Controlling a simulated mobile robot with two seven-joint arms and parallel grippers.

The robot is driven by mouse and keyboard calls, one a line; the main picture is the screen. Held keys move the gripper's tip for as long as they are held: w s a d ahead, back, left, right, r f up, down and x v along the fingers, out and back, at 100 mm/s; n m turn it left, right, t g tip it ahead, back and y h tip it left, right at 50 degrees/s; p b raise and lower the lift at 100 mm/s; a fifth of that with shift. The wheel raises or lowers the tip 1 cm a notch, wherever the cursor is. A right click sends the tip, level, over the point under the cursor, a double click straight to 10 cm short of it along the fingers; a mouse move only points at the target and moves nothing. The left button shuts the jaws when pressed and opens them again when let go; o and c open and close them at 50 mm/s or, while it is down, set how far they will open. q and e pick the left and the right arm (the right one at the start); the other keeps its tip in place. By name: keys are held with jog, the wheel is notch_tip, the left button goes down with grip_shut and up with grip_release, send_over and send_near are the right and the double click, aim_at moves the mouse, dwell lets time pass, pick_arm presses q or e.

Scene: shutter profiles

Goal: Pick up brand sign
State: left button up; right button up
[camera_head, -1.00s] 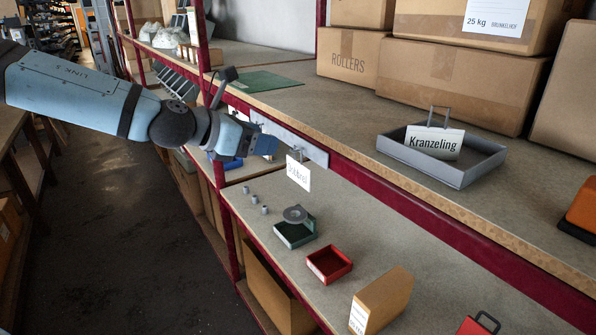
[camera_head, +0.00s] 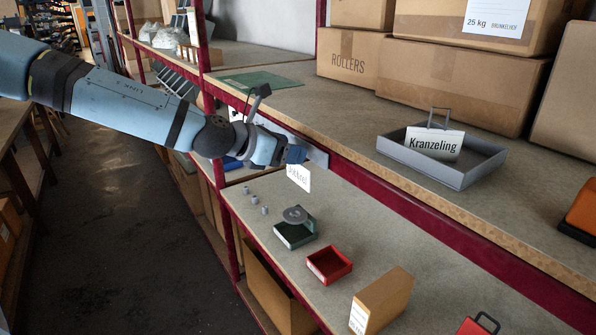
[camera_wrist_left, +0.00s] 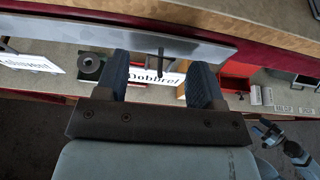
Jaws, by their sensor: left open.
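A white brand sign reading "Dobbrel" (camera_head: 299,178) hangs below a grey rail on the front of the upper shelf. My left gripper (camera_head: 293,155) is at its upper part and hides the hook. In the left wrist view the sign (camera_wrist_left: 152,77) shows between and beyond the two blue fingers of my open left gripper (camera_wrist_left: 160,82). A dark peg stands out between the fingers. I cannot tell whether a finger touches the sign. A second white sign, "Kranzeling" (camera_head: 434,143), stands in a grey tray (camera_head: 463,175) on the upper shelf.
The red shelf edge (camera_head: 400,199) runs close beside my gripper. Below are a green box (camera_head: 295,238) with a grey disc, a red bin (camera_head: 329,265) and a cardboard box (camera_head: 381,300). A blue-grey arm part (camera_wrist_left: 295,152), probably my right arm, shows in the left wrist view.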

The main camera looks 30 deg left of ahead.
pick_arm(q)
jog(key=shift+w+d+f, duration=0.25)
jog(key=shift+w, duration=0.3)
grip_shut()
jog(key=shift+r, duration=0.1)
jog(key=shift+s+r, duration=0.1)
jog(key=shift+r, duration=0.6)
jog(key=s+a, duration=0.3)
jog(key=s, duration=0.5)
jog(key=s+a+b, duration=0.1)
jog(key=s+a, duration=0.3)
jog(key=s, duration=0.4)
jog(key=shift+s, duration=0.25)
